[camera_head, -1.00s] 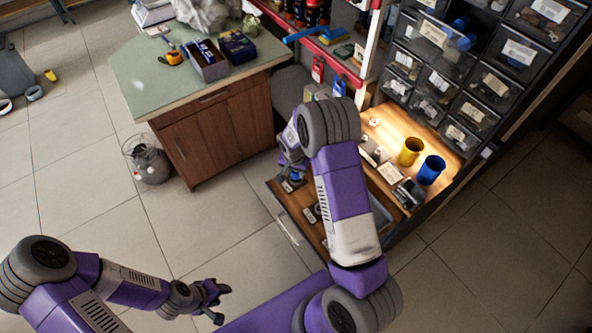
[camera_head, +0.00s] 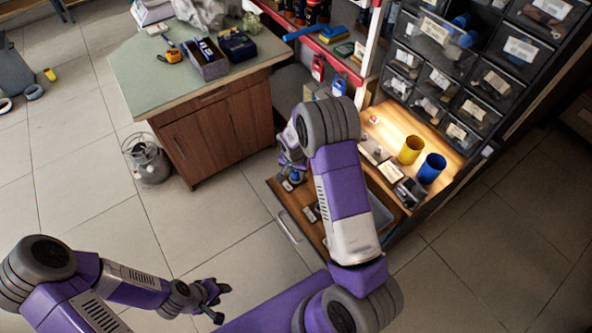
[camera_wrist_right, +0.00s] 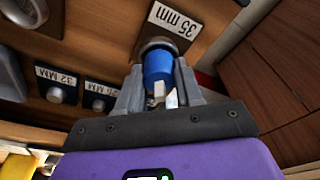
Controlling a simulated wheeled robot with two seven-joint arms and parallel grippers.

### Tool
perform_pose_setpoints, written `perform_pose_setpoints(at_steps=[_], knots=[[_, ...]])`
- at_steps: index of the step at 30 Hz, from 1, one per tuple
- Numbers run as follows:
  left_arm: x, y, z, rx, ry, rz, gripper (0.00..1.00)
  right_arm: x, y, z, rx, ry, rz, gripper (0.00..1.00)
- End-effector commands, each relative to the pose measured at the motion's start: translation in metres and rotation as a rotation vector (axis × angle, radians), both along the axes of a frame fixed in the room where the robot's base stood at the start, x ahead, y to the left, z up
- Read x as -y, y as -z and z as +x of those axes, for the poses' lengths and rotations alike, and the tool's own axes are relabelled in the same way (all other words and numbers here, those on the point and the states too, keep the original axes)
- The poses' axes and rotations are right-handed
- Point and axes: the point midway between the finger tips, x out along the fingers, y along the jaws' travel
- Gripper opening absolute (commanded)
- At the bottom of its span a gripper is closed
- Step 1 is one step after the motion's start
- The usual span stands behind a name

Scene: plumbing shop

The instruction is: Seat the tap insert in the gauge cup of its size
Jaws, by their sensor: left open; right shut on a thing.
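My right gripper (camera_wrist_right: 160,80) is shut on the tap insert (camera_wrist_right: 158,66), which shows a blue body with white and metal parts between the fingers. The insert's blue end is at a round metal gauge cup (camera_wrist_right: 156,43) beside the "35 mm" label (camera_wrist_right: 172,20). I cannot tell whether it is inside the cup or only in front of it. A smaller cup (camera_wrist_right: 56,94) sits by the "32 MM" label, and another cup (camera_wrist_right: 98,104) by a partly hidden label. In the head view, my right gripper (camera_head: 291,178) is low over the wooden board. My left gripper (camera_head: 213,300) is open and empty, over the floor.
A yellow cup (camera_head: 411,150) and a blue cup (camera_head: 431,168) stand on the lit shelf under the drawer bins (camera_head: 440,85). A grey tray (camera_head: 381,212) is partly behind my right arm. The green-topped cabinet (camera_head: 150,85) stands left. Floor around my left arm is clear.

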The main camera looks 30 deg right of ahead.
Motion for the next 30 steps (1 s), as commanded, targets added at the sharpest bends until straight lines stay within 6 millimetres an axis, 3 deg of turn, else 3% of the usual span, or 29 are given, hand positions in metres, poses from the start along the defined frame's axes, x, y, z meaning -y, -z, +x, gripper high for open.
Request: perform_pose_setpoints(at_steps=[10, 30], knots=[[0.0, -0.0075, 0.0, 0.0, 0.0, 0.0, 0.43, 0.0, -0.0109, -0.0001, 0.0, 0.0, 0.0, 0.06], [0.0, -0.0064, 0.0, 0.0, 0.0, 0.0, 0.43, 0.0003, -0.0104, -0.0002, 0.0, 0.001, 0.0, 0.06]])
